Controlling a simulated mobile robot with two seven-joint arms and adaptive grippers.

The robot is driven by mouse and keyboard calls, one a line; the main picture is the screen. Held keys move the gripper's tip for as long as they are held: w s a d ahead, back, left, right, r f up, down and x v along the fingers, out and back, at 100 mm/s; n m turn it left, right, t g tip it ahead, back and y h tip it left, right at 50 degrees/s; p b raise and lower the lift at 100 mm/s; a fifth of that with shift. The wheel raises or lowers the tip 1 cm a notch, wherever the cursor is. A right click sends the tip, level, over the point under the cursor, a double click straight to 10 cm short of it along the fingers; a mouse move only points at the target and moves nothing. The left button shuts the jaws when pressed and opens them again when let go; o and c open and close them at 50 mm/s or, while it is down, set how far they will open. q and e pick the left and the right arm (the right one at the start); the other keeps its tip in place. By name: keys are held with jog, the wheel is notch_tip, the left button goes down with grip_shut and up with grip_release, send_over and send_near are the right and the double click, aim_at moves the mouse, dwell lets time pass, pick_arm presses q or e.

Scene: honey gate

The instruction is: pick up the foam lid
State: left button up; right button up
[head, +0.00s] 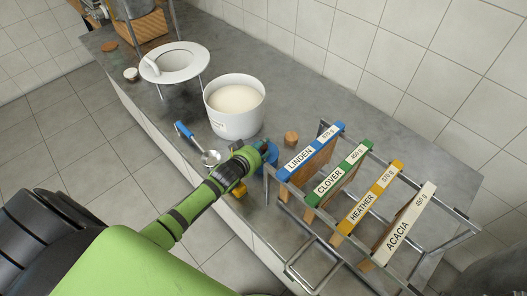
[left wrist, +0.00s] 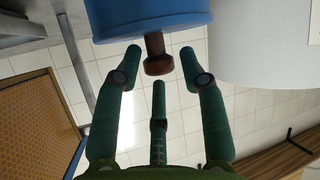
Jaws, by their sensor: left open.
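A blue round piece with a brown knob, which looks like the foam lid (head: 271,153), stands near the front edge of the grey counter, mostly hidden by my gripper. In the left wrist view the blue body (left wrist: 150,18) fills the top, and its brown knob (left wrist: 156,55) points toward my fingers. My left gripper (head: 258,152) is at this piece. In the left wrist view its three green fingers (left wrist: 163,78) are spread open around the knob's end, with gaps visible; I see no grip on it. My right gripper is not in view.
A white tub (head: 237,124) of cream-coloured contents stands behind the gripper. A blue-handled tool (head: 197,142) lies left of it. A metal rack with labelled frames, LINDEN (head: 311,152) nearest, stands close on the right.

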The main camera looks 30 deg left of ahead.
pick_arm(q)
jog(key=c, duration=0.7)
grip_shut()
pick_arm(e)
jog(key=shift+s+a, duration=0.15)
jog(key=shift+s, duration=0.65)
pick_arm(q)
jog(key=shift+r, duration=0.1)
